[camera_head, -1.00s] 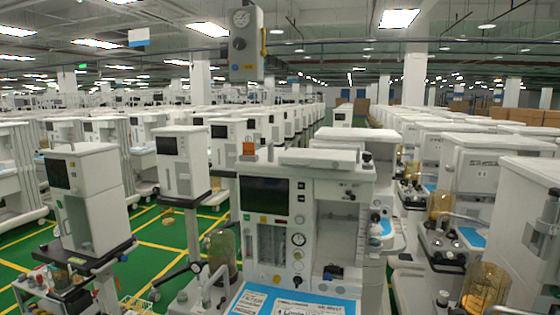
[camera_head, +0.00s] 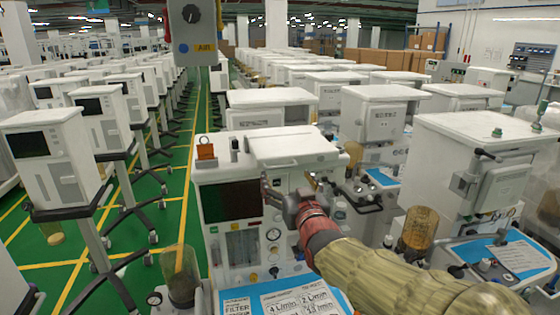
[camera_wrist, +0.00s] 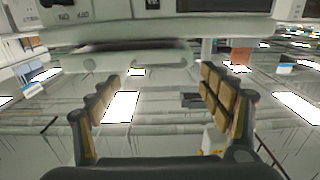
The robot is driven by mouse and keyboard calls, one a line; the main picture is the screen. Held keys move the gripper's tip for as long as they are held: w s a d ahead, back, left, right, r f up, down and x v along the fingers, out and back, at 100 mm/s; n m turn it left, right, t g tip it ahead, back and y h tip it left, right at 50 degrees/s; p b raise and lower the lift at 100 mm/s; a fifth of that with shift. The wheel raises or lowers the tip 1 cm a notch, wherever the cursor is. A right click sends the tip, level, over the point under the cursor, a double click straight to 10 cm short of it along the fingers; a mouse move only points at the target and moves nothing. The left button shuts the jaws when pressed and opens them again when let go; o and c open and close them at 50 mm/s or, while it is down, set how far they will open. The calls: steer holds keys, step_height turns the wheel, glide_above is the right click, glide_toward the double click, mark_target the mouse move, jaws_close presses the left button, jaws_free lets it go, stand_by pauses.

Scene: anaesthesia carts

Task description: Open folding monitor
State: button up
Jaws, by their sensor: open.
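The folding monitor (camera_head: 293,147) is a flat white panel lying folded on top of the white anaesthesia machine (camera_head: 206,196). My gripper (camera_head: 284,190) is in front of the machine's upper front, just below the panel's front edge at its right part. In the wrist view, which looks inverted, the fingers of my gripper (camera_wrist: 158,97) are spread with nothing between them. A pale flat slab, apparently the monitor (camera_wrist: 125,60), lies ahead of the fingertips, apart from them. My gripper and arm hide part of the machine's front.
An orange block (camera_head: 206,152) sits left of the panel. A grey hanging box (camera_head: 190,35) is above and behind it. Other machines crowd the right, one with an amber canister (camera_head: 419,228).

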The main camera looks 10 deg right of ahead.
mark_target(281, 167)
steer(key=shift+w+d, duration=0.15)
steer(key=shift+w, duration=3.45)
steer(key=c, duration=0.3)
steer(key=c, duration=1.1)
